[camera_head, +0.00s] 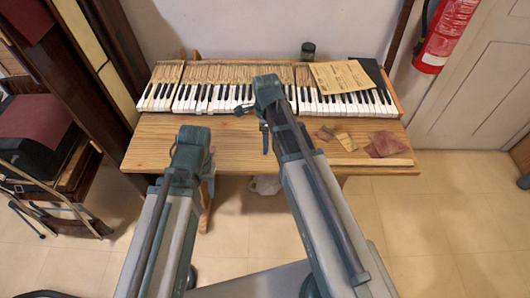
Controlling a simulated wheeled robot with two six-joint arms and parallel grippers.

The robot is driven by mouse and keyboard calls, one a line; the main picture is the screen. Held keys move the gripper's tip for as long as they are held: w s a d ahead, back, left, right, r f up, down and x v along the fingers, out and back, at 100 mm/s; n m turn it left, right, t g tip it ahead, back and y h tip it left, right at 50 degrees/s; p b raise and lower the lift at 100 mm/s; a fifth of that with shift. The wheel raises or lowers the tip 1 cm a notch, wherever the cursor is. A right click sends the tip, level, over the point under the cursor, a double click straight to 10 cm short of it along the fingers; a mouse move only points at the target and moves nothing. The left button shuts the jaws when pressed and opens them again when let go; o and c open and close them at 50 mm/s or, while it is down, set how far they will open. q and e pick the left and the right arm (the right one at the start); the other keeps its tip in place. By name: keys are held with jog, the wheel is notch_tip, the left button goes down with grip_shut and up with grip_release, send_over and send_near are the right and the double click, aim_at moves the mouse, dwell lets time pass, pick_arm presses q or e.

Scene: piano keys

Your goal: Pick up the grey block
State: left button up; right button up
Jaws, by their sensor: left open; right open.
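I cannot make out a grey block for certain in the head view. A flat dark grey piece (372,72) lies at the right end of the piano keys, partly under a tan sheet; I cannot tell whether it is a block. My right gripper (265,138) is open, over the wooden table near the middle, in front of the keys. My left gripper (209,172) is open near the table's front edge, further left and mostly hidden by my own arm. I see nothing held in either gripper.
Piano keys (228,98) run along the back of the wooden table (148,146). A tan sheet (338,77), dark jar (308,51), reddish-brown pieces (385,144) and a thin wooden strip (370,162) lie there. The table's left front is bare. A fire extinguisher (445,35) hangs at right.

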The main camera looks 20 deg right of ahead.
jog(key=f+b, duration=0.4)
jog(key=f, duration=0.1)
jog(key=shift+w+a, duration=0.15)
jog(key=shift+w, duration=0.05)
jog(key=shift+r, duration=0.1)
grip_shut()
